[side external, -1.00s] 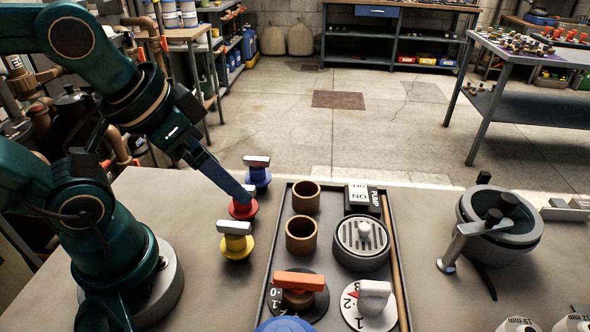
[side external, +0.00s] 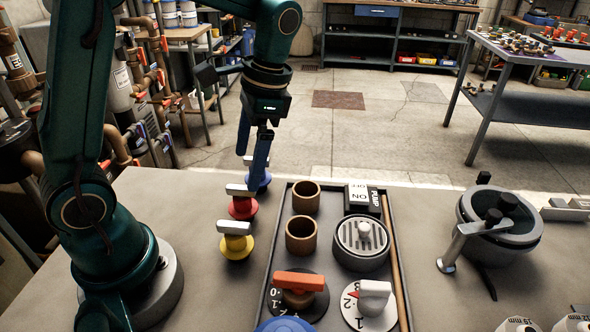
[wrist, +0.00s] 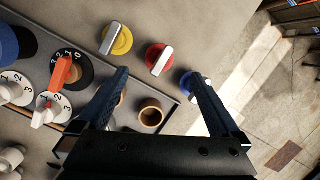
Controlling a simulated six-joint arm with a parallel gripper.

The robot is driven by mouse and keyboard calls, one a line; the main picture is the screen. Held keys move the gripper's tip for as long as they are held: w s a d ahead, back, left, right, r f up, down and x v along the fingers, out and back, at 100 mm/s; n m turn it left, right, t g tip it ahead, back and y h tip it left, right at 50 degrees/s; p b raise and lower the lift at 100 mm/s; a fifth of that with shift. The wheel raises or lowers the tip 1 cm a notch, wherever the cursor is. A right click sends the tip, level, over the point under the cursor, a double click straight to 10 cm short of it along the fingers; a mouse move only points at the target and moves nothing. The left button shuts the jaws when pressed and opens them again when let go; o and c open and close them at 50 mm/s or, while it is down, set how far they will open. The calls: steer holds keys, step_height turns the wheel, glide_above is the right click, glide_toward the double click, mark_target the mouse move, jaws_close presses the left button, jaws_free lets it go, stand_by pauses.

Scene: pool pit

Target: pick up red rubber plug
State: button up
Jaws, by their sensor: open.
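The red rubber plug (side external: 243,208) stands on the grey bench between the yellow plug (side external: 237,247) and the blue plug (side external: 266,182). It has a pale bar handle on top. In the wrist view the red plug (wrist: 153,51) lies beyond the fingertips, roughly midway between them. My gripper (side external: 250,167) points down and is open and empty. In the side view its fingers overlap the blue plug and partly hide it. The wrist view shows my gripper (wrist: 157,73) with its right finger partly covering the blue plug (wrist: 184,84). I cannot tell its exact height above the plugs.
A dark tray (side external: 268,258) right of the plugs holds two brown cups (side external: 301,235), a round drain strainer (side external: 361,244), a pump switch (side external: 361,199) and two dial valves. A grey round pot (side external: 497,218) stands farther right. Bare bench lies left of the plugs.

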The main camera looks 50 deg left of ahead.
mark_target(245, 186)
steer(key=f, duration=0.1)
steer(key=f+g, duration=0.1)
steer(key=f, duration=0.1)
steer(key=shift+w+a+f+g, duration=0.1)
steer(key=shift+a+f+g, duration=0.25)
steer(key=shift+g, duration=0.05)
steer(key=shift+x, duration=2.75)
steer(key=c, duration=1.4)
